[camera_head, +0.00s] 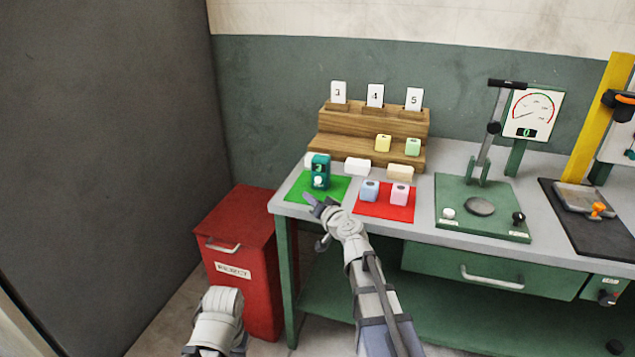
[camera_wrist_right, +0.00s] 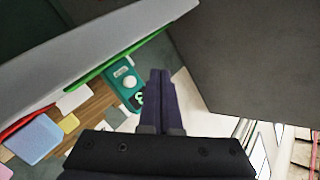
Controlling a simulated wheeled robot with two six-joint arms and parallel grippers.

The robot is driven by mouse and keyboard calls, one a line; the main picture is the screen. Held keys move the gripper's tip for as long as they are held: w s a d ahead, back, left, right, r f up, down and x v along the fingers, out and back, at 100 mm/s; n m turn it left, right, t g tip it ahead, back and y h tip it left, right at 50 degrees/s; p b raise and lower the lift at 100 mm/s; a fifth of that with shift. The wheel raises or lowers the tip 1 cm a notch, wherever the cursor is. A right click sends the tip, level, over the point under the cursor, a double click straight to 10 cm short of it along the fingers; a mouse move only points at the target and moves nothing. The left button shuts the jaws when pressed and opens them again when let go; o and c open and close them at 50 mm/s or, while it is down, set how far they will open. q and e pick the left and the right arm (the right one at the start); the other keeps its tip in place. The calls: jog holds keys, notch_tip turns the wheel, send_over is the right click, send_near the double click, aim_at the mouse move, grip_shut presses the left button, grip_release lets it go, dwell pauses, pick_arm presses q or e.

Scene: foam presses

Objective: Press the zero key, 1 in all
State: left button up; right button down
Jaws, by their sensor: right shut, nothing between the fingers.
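A small teal device (camera_head: 320,166) stands on the green mat (camera_head: 298,191) at the table's left end. It has a dark display with a digit I cannot read surely and a round white button low on its front. It also shows in the right wrist view (camera_wrist_right: 118,70), with the white button facing the camera. The press base (camera_head: 470,222) carries a white knob (camera_head: 449,213) and a black knob (camera_head: 518,218) with small unreadable labels. My right gripper (camera_head: 309,200) is shut and empty, just in front of the green mat, apart from the teal device. My left gripper is out of view.
Blue (camera_head: 369,190) and pink (camera_head: 399,194) blocks sit on the red mat (camera_head: 384,213). A wooden stepped rack (camera_head: 345,121) holds number cards and blocks. A gauge (camera_head: 532,113) reads 0. A red bin (camera_head: 238,230) stands left of the table.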

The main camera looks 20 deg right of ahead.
jog(key=shift+w+d, duration=0.6)
jog(key=shift+w, duration=0.25)
jog(key=shift+w+d, duration=0.6)
jog(key=shift+w, duration=0.3)
jog(key=shift+w+d, duration=0.6)
jog(key=shift+w, duration=0.25)
jog(key=shift+w+d, duration=0.2)
jog(key=shift+w, duration=0.15)
jog(key=shift+w+d, duration=0.25)
jog(key=shift+w, duration=0.1)
dwell(0.7)
jog(key=shift+s, duration=0.1)
dwell(0.3)
jog(key=shift+s+a, duration=0.45)
jog(key=shift+s, duration=0.15)
jog(key=shift+s+a, duration=0.45)
jog(key=shift+s, duration=0.25)
jog(key=shift+s+a, duration=0.5)
jog(key=shift+s, duration=0.25)
jog(key=shift+s+a, duration=0.45)
jog(key=shift+s, duration=0.25)
